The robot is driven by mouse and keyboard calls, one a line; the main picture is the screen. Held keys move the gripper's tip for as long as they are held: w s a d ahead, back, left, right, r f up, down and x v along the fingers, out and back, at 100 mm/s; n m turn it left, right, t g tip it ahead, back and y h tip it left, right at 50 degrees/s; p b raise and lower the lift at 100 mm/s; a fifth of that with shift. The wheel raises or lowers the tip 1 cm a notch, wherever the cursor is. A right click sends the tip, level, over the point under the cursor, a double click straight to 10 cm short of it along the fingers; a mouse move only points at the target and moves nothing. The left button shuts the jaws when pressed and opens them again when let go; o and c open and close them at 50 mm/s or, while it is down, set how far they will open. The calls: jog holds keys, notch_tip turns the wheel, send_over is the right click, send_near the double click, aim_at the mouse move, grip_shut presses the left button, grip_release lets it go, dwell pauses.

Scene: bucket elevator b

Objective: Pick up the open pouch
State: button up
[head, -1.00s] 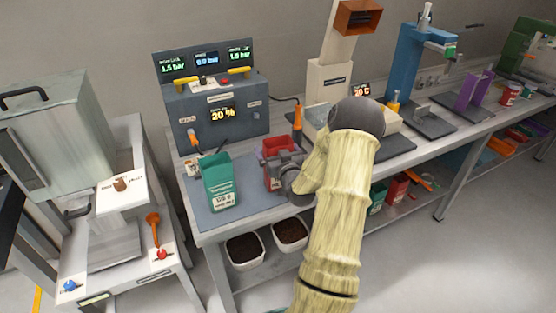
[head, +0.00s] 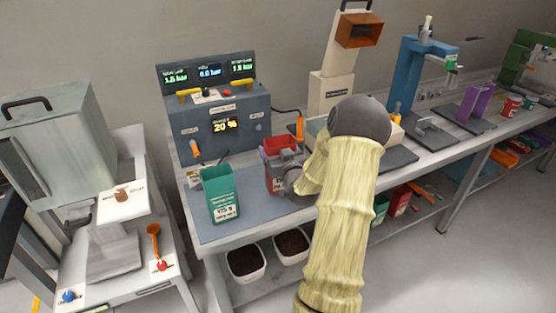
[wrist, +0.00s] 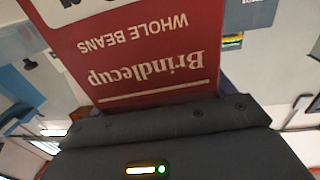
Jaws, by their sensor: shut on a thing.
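A red pouch (head: 275,180) with an open top stands upright in my gripper (head: 285,175), over the grey mat on the bench. In the wrist view the red pouch (wrist: 150,50) fills the upper middle, with "Brindlecup WHOLE BEANS" upside down on its face. My gripper is shut on the pouch; its dark body (wrist: 165,140) covers the lower part of that view. The fingertips and the pouch's underside are mostly hidden. A green pouch (head: 219,193), also open at the top, stands on the mat to the left of the red one.
A control console (head: 215,115) with bar readouts stands behind the pouches. A beige machine (head: 330,92) and a blue press (head: 408,75) stand farther right. Two white bins (head: 246,270) of dark contents sit on the lower shelf. The mat (head: 250,200) is bare between the pouches.

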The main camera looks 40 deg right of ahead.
notch_tip(320, 180, up, 5)
jog(key=shift+r, duration=0.2)
dwell(0.6)
